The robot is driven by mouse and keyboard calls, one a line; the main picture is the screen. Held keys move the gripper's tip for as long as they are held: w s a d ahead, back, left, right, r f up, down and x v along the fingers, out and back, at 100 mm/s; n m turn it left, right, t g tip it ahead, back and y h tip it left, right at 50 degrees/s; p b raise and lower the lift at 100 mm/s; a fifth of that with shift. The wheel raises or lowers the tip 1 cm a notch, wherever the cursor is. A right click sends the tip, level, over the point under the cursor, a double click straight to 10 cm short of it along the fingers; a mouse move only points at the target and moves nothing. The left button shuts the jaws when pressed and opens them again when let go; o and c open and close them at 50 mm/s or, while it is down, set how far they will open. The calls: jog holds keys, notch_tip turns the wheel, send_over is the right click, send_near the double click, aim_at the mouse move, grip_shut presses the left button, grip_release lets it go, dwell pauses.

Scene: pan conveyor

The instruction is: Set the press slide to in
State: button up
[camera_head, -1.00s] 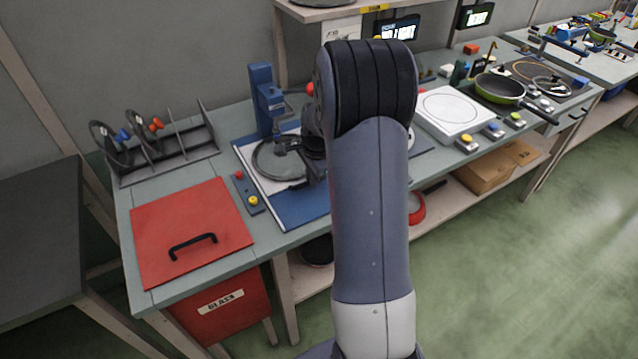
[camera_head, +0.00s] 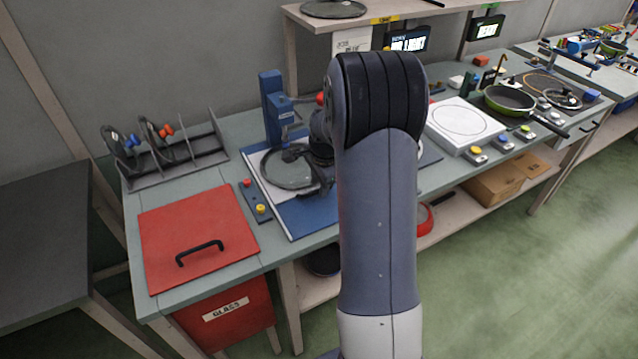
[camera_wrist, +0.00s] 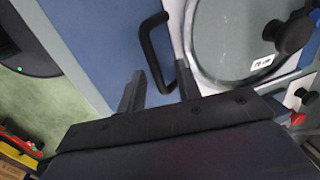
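The blue press (camera_head: 272,110) stands at the back of the bench. Its slide (camera_head: 305,217), a blue and white plate, lies in front of it and carries a round glass lid (camera_head: 286,170) with a dark knob. In the wrist view the lid (camera_wrist: 225,45) is at the upper right, beside the slide's blue part (camera_wrist: 95,40). A black bow-shaped handle (camera_wrist: 150,52) is on the blue surface. My gripper (camera_wrist: 157,85) is open, with the handle's lower end between its fingertips; contact cannot be told. In the head view my arm hides the handle.
A red hatch (camera_head: 197,235) with a black handle is at the left, behind it a rack (camera_head: 170,150) holding lids. A small blue panel with red and yellow buttons (camera_head: 254,200) lies beside the slide. A white scale plate (camera_head: 462,122) and a green pan (camera_head: 508,100) stand right.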

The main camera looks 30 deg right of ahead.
notch_tip(320, 180, up, 10)
jog(key=s, duration=0.1)
jog(key=shift+s, duration=0.4)
jog(key=f, duration=0.3)
jog(key=w+f, duration=0.1)
jog(key=f, duration=0.6)
jog(key=shift+w+f, duration=0.2)
jog(key=shift+w, duration=0.2)
jog(key=shift+f, duration=0.1)
jog(key=shift+s, duration=0.55)
jog(key=shift+w, duration=0.1)
